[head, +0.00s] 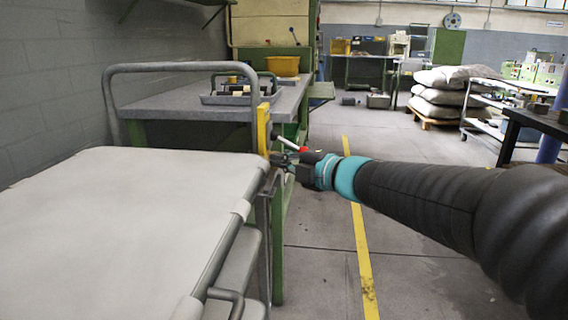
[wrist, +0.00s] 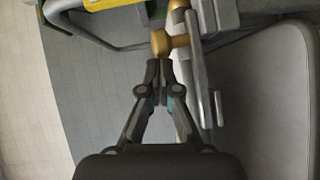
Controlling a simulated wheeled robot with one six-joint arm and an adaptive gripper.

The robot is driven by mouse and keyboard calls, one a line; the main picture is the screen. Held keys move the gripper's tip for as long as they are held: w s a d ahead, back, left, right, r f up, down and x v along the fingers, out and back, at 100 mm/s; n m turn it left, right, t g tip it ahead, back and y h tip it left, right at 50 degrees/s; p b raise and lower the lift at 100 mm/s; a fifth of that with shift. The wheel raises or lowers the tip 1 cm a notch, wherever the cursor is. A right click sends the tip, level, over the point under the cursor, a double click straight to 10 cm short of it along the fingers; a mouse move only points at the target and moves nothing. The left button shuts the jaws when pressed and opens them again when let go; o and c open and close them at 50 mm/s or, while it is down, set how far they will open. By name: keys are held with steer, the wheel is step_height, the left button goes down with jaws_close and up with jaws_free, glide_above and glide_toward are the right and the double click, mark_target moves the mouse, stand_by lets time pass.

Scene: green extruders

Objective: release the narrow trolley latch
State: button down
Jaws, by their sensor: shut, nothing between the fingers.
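The trolley (head: 120,200) has a pale padded top and a grey tube handle, and fills the left foreground of the head view. At its far right corner stands a yellow upright plate (head: 263,128), with a pale lever ending in a red tip (head: 304,149). My gripper (head: 279,159) is beside this plate, below the lever. In the wrist view my gripper (wrist: 165,66) is shut and empty, its fingertips just below a brass-coloured knob (wrist: 161,43) by a grey bar (wrist: 196,80). I cannot tell whether they touch the knob, or which part is the latch.
A workbench (head: 190,100) with a grey tray (head: 228,99) stands behind the trolley along the wall. A yellow floor line (head: 357,220) runs through clear floor on the right. Stacked sacks (head: 440,98) and a shelf rack (head: 486,112) stand farther back.

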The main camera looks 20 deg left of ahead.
steer(key=shift+w+a+p, duration=0.2)
steer(key=shift+w+p, duration=0.2)
steer(key=shift+w, duration=0.5)
steer(key=shift+w+a+p, duration=0.15)
steer(key=shift+w+p, duration=0.2)
steer(key=shift+w, duration=0.6)
steer(key=shift+w+a+p, duration=0.2)
steer(key=shift+w+p, duration=0.2)
steer(key=shift+w, duration=0.5)
steer(key=s+a+v, duration=0.1)
steer(key=s+v, duration=0.1)
steer(key=v, duration=1.1)
steer(key=shift+s+a+r, duration=0.15)
steer(key=shift+s+r, duration=0.05)
steer(key=shift+s, duration=0.15)
